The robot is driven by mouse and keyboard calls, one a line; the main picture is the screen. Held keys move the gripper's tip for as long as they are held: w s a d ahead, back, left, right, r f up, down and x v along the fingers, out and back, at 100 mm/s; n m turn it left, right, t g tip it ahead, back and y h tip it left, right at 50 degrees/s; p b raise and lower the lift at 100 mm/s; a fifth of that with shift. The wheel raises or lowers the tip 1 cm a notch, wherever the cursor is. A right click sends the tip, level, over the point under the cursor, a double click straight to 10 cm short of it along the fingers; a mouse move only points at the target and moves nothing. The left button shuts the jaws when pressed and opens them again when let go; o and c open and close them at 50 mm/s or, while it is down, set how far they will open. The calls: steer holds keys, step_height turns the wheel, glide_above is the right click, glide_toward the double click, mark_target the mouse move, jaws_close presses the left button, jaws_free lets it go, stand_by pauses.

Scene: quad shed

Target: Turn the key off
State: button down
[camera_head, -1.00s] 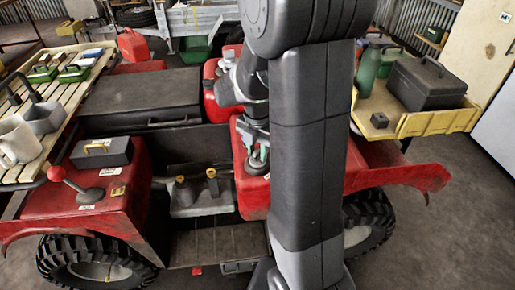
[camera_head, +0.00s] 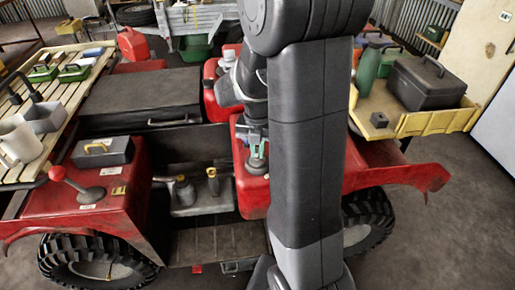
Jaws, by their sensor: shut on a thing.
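The key sits at a round dark switch (camera_head: 257,167) on top of the red body panel near the middle of the vehicle. My gripper (camera_head: 257,151) points down over this switch, with greenish fingertips close together on the key. The key itself is mostly hidden between the fingers, and its turn angle cannot be made out. My arm link covers the area just to the right.
A red-knobbed lever (camera_head: 75,185) and a grey case (camera_head: 103,152) are on the left red panel. A slatted rack (camera_head: 75,85) holds a mug and boxes. A yellow tray (camera_head: 430,123) carries a black toolbox (camera_head: 427,82) at right.

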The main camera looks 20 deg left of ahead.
steer(key=n, duration=0.4)
steer(key=shift+n, duration=0.3)
steer(key=c, duration=1.5)
jaws_free()
step_height(320, 180, up, 8)
steer(key=p, duration=0.7)
steer(key=shift+f, duration=0.15)
